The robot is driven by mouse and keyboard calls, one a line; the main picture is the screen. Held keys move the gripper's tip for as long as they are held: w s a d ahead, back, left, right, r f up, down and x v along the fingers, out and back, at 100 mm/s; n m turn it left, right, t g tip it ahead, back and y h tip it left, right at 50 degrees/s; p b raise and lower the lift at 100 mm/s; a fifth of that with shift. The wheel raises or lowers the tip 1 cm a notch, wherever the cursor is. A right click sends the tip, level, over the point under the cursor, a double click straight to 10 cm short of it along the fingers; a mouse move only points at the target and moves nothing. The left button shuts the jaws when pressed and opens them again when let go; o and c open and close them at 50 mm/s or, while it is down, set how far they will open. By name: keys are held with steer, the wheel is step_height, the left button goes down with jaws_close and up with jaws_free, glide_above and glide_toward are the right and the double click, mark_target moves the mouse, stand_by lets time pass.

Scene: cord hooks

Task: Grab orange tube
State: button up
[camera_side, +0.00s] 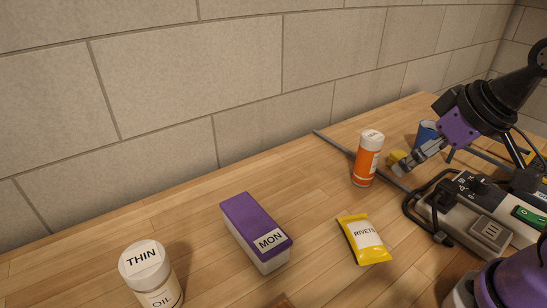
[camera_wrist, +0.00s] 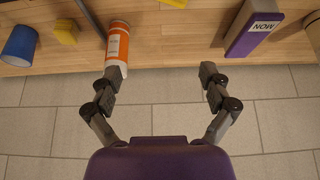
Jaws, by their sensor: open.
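The orange tube (camera_side: 366,160) stands upright on the wooden table, with a white lid and a white label band. In the wrist view the orange tube (camera_wrist: 117,44) is at the upper left, its white end close to the left fingertip; I cannot tell whether they touch. My gripper (camera_wrist: 160,72) has its two fingers spread wide with nothing between them. In the side view my gripper (camera_side: 408,160) is just right of the tube, at about its height, and one finger partly hides the other.
A yellow block (camera_side: 396,157) and a blue cup (camera_side: 427,133) are near my gripper. A power strip (camera_side: 480,215) with a black cord lies at right. A yellow rivets packet (camera_side: 364,238), a purple-topped MON box (camera_side: 254,228) and a white THIN jar (camera_side: 147,268) stand forward. A wall (camera_side: 230,70) borders the table.

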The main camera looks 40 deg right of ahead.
steer(key=m+g, duration=0.1)
glide_toward(369, 152)
steer(key=shift+w+d+f+h, duration=0.3)
steer(key=shift+w+d+f, duration=0.1)
steer(key=shift+w+d, duration=0.15)
steer(key=x, duration=0.5)
steer(key=shift+d+r, duration=0.1)
steer(key=shift+d, duration=0.05)
steer(key=x, duration=0.6)
steer(key=shift+s, duration=0.1)
steer(key=c, duration=1.4)
